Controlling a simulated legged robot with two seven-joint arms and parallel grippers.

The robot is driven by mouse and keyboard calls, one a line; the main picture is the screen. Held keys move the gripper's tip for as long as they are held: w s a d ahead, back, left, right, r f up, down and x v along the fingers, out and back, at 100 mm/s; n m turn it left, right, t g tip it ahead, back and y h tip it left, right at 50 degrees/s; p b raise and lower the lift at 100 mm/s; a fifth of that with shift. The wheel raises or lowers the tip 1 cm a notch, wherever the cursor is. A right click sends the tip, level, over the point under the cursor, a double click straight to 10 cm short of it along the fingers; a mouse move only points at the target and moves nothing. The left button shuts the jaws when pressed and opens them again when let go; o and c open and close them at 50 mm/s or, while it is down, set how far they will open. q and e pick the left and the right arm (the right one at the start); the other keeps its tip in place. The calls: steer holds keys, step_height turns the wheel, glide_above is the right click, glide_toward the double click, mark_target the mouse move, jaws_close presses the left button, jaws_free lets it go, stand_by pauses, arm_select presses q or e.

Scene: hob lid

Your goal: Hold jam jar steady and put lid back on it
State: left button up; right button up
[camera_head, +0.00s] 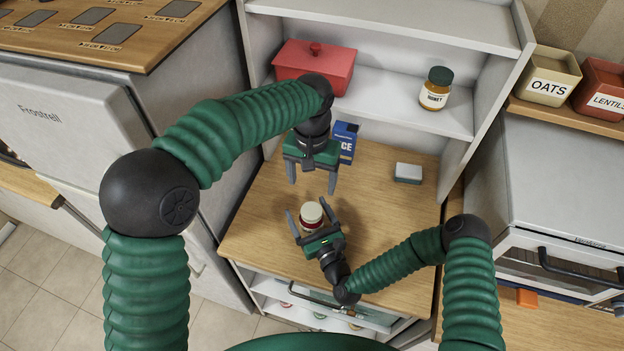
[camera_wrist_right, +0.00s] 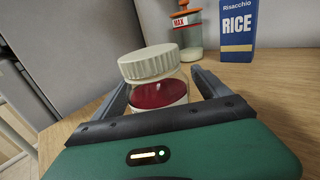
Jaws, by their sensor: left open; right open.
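The jam jar (camera_wrist_right: 158,92) has dark red contents and stands on the wooden worktop. A cream lid (camera_wrist_right: 150,62) sits on top of its mouth; I cannot tell whether it is screwed down. My left gripper (camera_head: 312,187) is open and empty, pointing down above the worktop, just behind the jar in the head view.
A blue rice box (camera_head: 346,141) and a glass container with an orange top (camera_wrist_right: 188,28) stand behind the jar. A white-and-green block (camera_head: 408,173) lies to the right. A red pot (camera_head: 314,66) and honey jar (camera_head: 435,89) are on the shelf. The worktop's right side (camera_head: 400,225) is clear.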

arm_select(q)
step_height(320, 180, down, 4)
steer(key=b, duration=0.3)
steer(key=shift+b, duration=0.4)
arm_select(e)
steer(key=v, duration=1.5)
steer(key=shift+s+d+f, duration=0.15)
steer(key=shift+s+f, duration=0.05)
steer(key=shift+s, duration=0.05)
steer(key=shift+s+d+r, duration=0.15)
steer(key=shift+s+d, duration=0.05)
steer(key=shift+s, duration=0.35)
arm_select(q)
steer(key=shift+s+f, duration=0.1)
arm_select(e)
steer(key=shift+s, duration=0.1)
